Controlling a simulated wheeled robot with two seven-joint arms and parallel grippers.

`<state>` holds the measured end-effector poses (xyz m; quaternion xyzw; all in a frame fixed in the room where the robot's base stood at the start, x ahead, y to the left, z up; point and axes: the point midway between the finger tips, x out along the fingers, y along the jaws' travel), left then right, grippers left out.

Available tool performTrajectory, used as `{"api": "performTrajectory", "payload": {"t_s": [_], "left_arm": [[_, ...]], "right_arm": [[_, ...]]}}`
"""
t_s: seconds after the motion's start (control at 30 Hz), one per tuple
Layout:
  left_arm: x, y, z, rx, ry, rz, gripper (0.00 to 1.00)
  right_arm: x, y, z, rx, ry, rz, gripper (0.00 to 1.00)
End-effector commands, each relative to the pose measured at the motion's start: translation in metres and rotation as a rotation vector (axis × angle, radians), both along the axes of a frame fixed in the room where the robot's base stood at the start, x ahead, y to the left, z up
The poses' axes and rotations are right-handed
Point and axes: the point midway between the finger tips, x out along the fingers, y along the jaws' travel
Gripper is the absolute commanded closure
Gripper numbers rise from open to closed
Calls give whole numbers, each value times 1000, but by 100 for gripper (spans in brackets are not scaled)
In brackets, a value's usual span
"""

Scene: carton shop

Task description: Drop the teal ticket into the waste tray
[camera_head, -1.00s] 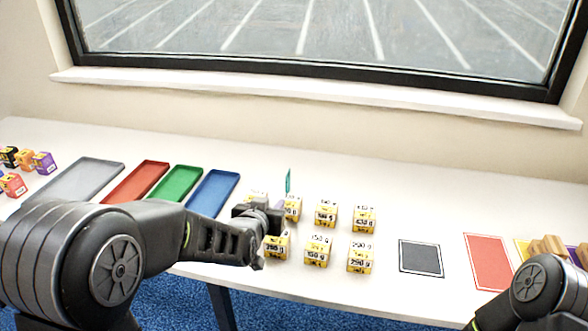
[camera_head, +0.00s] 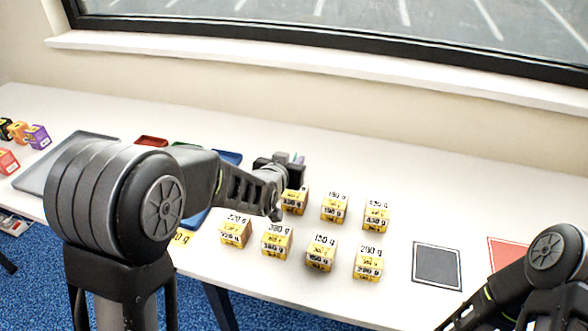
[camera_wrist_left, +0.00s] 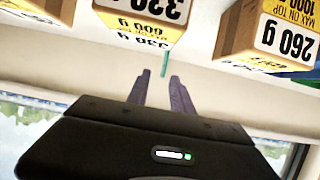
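The teal ticket (camera_wrist_left: 164,66) is a thin upright strip, seen edge-on between the fingertips in the left wrist view. In the head view only a sliver of it (camera_head: 299,158) shows beside the fingers, above the back row of cartons. My left gripper (camera_head: 291,158) is open around the ticket, with a gap visible on both sides in the wrist view (camera_wrist_left: 161,80). No tray is visibly marked as waste; a large grey tray (camera_head: 40,173) lies at the left, partly behind my arm. My right gripper is out of view; only its arm shows at lower right.
Yellow-and-white weight-marked cartons (camera_head: 320,252) stand in two rows below and right of the gripper. Red (camera_head: 151,141), green and blue (camera_head: 228,156) trays are partly hidden by my left arm. A dark mat (camera_head: 437,265) and red mat (camera_head: 508,252) lie right.

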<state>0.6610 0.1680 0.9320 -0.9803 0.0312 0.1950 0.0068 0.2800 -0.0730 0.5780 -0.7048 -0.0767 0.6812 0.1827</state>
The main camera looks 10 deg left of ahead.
Motion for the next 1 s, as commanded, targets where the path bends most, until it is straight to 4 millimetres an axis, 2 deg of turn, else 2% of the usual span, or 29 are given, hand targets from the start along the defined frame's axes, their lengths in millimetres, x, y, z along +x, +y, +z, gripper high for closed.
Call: {"api": "performTrajectory", "payload": {"t_s": [0.1, 0.43, 0.8, 1.0], "left_arm": [[7, 0, -4, 0, 1, 0, 73], [10, 0, -5, 0, 0, 0, 73], [51, -1, -24, 1, 1, 1, 73], [55, -1, -26, -1, 0, -1, 73]], "right_arm": [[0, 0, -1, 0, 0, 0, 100], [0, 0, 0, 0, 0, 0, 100], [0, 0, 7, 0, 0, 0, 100], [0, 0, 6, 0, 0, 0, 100]]}}
